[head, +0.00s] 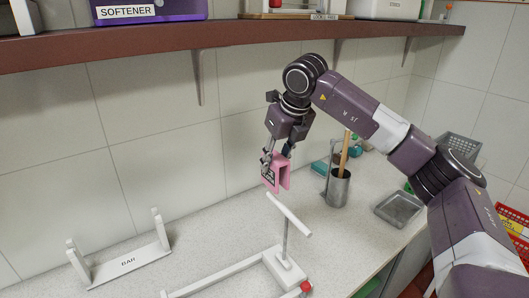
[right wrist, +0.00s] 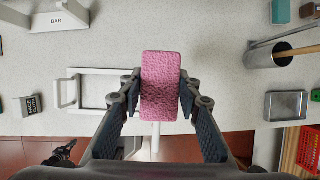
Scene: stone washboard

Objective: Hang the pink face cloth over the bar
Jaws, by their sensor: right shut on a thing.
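The pink face cloth (head: 284,172) hangs folded from my right gripper (head: 277,155), above the worktop. In the right wrist view the cloth (right wrist: 161,85) lies between the fingers of my right gripper (right wrist: 160,92), which is shut on it. A white bar (head: 289,214) on a thin post stands below and slightly right of the cloth in the head view. Part of a white bar (right wrist: 155,142) shows beyond the cloth's lower end in the wrist view. A dark gripper-like part (right wrist: 63,152), perhaps my left gripper, is at the lower left there, too small to read.
A white stand labelled BAR (head: 128,262) with two uprights is at the left. A grey cup with a wooden handle (head: 338,188) and a grey tray (head: 399,208) stand to the right. A brown shelf (head: 130,46) runs overhead. Worktop between the stand and cloth is clear.

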